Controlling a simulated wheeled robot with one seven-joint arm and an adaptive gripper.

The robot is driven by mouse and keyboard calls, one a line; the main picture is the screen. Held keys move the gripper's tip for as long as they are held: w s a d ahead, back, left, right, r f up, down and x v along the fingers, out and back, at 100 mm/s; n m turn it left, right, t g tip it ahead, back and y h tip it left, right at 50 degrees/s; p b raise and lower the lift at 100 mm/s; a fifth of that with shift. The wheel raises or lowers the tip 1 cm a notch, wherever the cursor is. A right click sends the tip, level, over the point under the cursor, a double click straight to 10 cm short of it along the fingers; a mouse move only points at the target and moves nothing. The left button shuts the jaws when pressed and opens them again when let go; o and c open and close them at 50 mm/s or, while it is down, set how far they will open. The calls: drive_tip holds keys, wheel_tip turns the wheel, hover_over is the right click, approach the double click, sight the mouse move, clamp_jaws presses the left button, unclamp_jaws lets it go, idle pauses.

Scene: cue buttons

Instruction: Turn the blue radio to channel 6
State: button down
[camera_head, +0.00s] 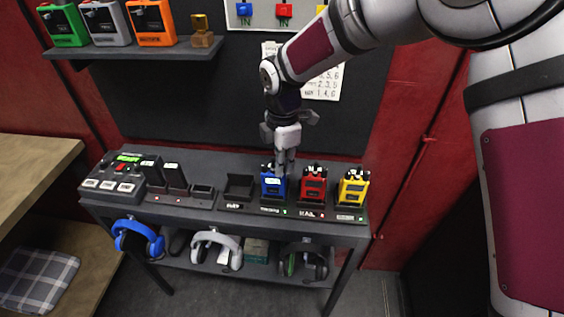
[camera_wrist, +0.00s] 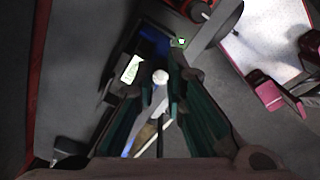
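The blue radio (camera_head: 272,184) stands upright in a dark charger slot on the table, with a small lit screen on its front. My gripper (camera_head: 284,170) points straight down over its top right part and hides some of it. In the wrist view, the dark blue radio body (camera_wrist: 155,42) and its pale green screen (camera_wrist: 131,68) show beyond my fingers. A round white knob (camera_wrist: 160,76) lies between the fingers of my gripper (camera_wrist: 158,88). The fingers are partly apart, with gaps visible beside the knob. The channel number is too small to read.
A red radio (camera_head: 313,186) and a yellow radio (camera_head: 353,188) stand close on the right. An empty dark holder (camera_head: 238,188) is on the left, then black handsets and a button console (camera_head: 112,178). Headsets hang below the table's front edge. A paper with numbers (camera_head: 322,85) hangs behind.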

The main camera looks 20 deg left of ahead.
drive_tip(key=m+b, duration=0.1)
drive_tip(key=m, duration=0.1)
drive_tip(key=shift+w+f+m, duration=0.1)
drive_tip(key=shift+m, duration=0.2)
drive_tip(key=m+b, duration=0.1)
drive_tip(key=m, duration=0.2)
idle(0.4)
drive_tip(key=c, duration=1.6)
unclamp_jaws()
wheel_tip(320, 180, up, 12)
drive_tip(key=shift+s, duration=0.2)
